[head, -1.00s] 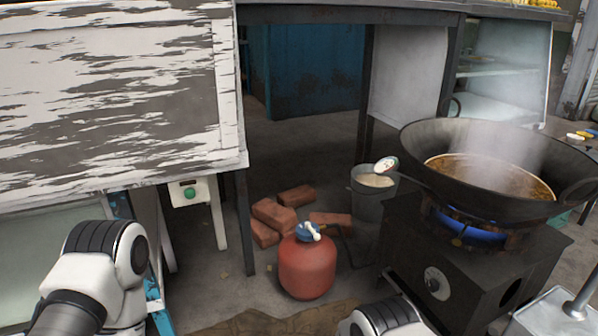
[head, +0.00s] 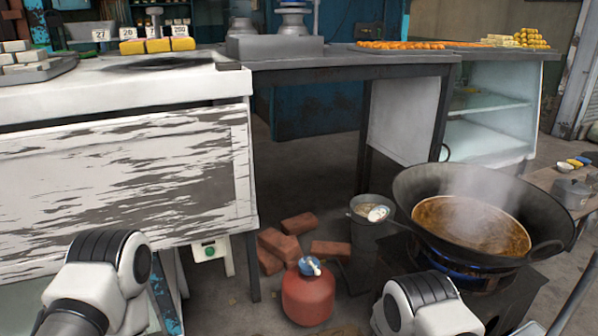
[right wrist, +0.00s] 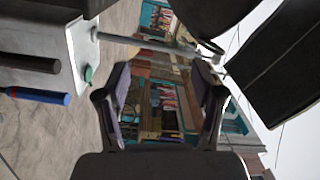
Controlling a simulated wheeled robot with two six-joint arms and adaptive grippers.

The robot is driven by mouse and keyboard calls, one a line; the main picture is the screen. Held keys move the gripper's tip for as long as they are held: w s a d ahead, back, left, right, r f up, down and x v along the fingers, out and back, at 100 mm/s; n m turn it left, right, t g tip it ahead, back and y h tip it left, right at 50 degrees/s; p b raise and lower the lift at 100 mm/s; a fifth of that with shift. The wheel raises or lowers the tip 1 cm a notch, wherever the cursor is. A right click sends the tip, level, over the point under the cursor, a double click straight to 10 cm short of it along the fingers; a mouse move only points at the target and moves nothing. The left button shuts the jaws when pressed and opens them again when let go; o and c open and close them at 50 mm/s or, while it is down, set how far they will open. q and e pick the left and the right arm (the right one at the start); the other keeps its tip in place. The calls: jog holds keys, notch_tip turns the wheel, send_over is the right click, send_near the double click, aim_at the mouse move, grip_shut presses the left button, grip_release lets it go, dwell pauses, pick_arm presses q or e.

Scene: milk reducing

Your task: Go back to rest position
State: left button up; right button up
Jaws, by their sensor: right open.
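My right gripper (right wrist: 160,100) is open and empty in the right wrist view, its two fingers apart with a street-like background between them. In the head view only white and black links of my two arms show, at the bottom left and bottom centre-right. My left gripper is not in view. A dark wok (head: 415,185) of steaming brown liquid sits on a lit burner at the right. A grey bucket (head: 368,232) stands left of it, with a pale ladle head (head: 378,213) at its rim.
A red gas cylinder (head: 308,296) and several bricks (head: 298,224) are on the floor. A peeling white counter (head: 130,165) fills the left, and a grey table (head: 340,72) stands behind. In the right wrist view a pale board (right wrist: 62,75) carries dark-handled tools.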

jog(key=s+d+r+n+t+y+p, duration=0.1)
jog(key=s+r+n+y+p, duration=0.3)
jog(key=r+n+p, duration=0.3)
jog(key=s+d+r+n+y+p, duration=0.1)
jog(key=s+r+n+y+p, duration=0.35)
jog(key=r+p, duration=0.3)
pick_arm(q)
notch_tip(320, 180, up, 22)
jog(key=p, duration=0.3)
pick_arm(e)
jog(key=s+a+n+g+y, duration=0.2)
jog(key=s+a+n+g, duration=0.1)
jog(key=s, duration=0.5)
jog(key=s+a+f+n+g+y, duration=0.1)
jog(key=s+a+n+g+y, duration=0.2)
jog(key=s+n, duration=0.4)
jog(key=s+a+f+n+g+y, duration=0.1)
jog(key=s+a+n, duration=0.4)
jog(key=s, duration=0.6)
jog(key=shift+s+a+n+g+y, duration=0.15)
jog(key=shift+a+n+g+y, duration=0.3)
jog(key=shift+g+y, duration=0.6)
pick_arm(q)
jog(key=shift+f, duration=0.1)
pick_arm(e)
jog(key=shift+d+f, duration=0.1)
jog(key=shift+d, duration=0.05)
dwell(1.4)
